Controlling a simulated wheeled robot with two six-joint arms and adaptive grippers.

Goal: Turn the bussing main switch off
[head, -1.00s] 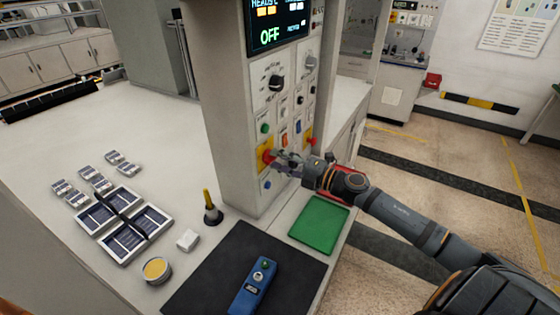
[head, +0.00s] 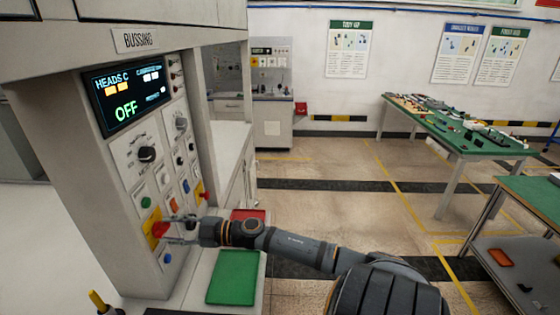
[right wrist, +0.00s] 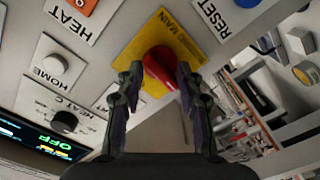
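The bussing main switch (head: 159,229) is a red knob on a yellow plate, low on the front of the control panel. In the right wrist view the red knob (right wrist: 160,68) sits in front of the yellow plate (right wrist: 160,38) marked MAIN. My right gripper (head: 168,232) is at the switch, with its fingers drawn in on both sides of the knob; in the right wrist view its fingertips (right wrist: 160,76) look in contact with it. The display (head: 126,97) above reads OFF. My left gripper is out of view.
Green, orange and blue buttons (head: 168,258) and black dials (head: 147,154) surround the switch. A second red knob (head: 204,196) is close on the right. A green mat (head: 233,277) lies below my arm. A green-topped table (head: 450,137) stands across the floor.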

